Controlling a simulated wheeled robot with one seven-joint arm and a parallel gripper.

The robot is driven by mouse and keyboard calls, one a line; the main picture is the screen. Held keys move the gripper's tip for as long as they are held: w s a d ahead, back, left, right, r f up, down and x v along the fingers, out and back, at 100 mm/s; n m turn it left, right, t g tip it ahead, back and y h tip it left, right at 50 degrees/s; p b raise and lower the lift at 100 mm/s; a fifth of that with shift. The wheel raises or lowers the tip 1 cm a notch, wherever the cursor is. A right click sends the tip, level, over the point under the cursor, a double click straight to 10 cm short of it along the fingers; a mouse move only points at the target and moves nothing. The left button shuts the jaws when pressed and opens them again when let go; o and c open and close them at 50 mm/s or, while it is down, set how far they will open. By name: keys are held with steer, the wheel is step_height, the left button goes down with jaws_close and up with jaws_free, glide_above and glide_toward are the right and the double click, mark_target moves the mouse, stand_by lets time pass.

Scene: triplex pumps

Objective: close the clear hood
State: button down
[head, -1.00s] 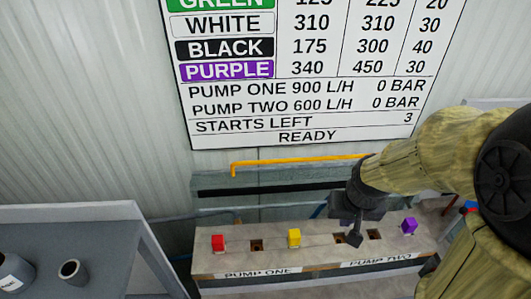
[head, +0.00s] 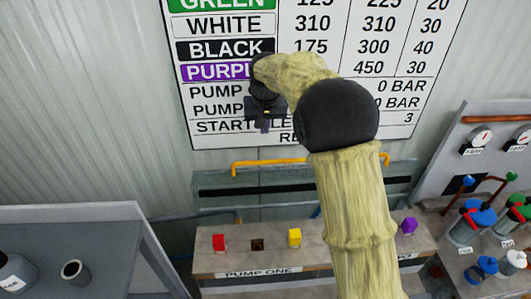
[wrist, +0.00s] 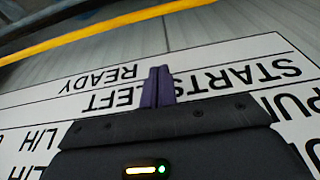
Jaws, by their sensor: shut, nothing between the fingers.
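The clear hood (head: 218,181) stands raised at the back of the pump bench, its see-through panel hard to make out against the wall. Its yellow handle bar (head: 268,164) runs along the top edge. My gripper (head: 265,125) is up in front of the sign, above the handle in the picture and apart from it. In the wrist view the fingers (wrist: 157,88) are shut with nothing between them. The yellow bar (wrist: 110,28) crosses the upper left there, beyond the fingertips.
A sign (head: 225,25) hangs behind. Gauges and coloured canisters (head: 470,222) stand at right. A grey stand (head: 100,235) is at left.

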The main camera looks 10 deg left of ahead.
steer(key=shift+f, duration=0.1)
steer(key=p, duration=0.3)
glide_above(266, 169)
steer(key=w, duration=0.4)
steer(key=f, duration=0.6)
steer(key=a+f, duration=0.1)
steer(key=f, duration=0.2)
steer(key=shift+f, duration=0.1)
steer(key=shift+s+d+p, duration=0.2)
steer(key=shift+s+p, duration=0.35)
steer(key=shift+s, duration=0.45)
steer(key=shift+s+d+p, duration=0.2)
steer(key=shift+s+p, duration=0.3)
steer(key=shift+s, duration=0.45)
steer(key=shift+d+b, duration=0.15)
steer(key=shift+b, duration=0.4)
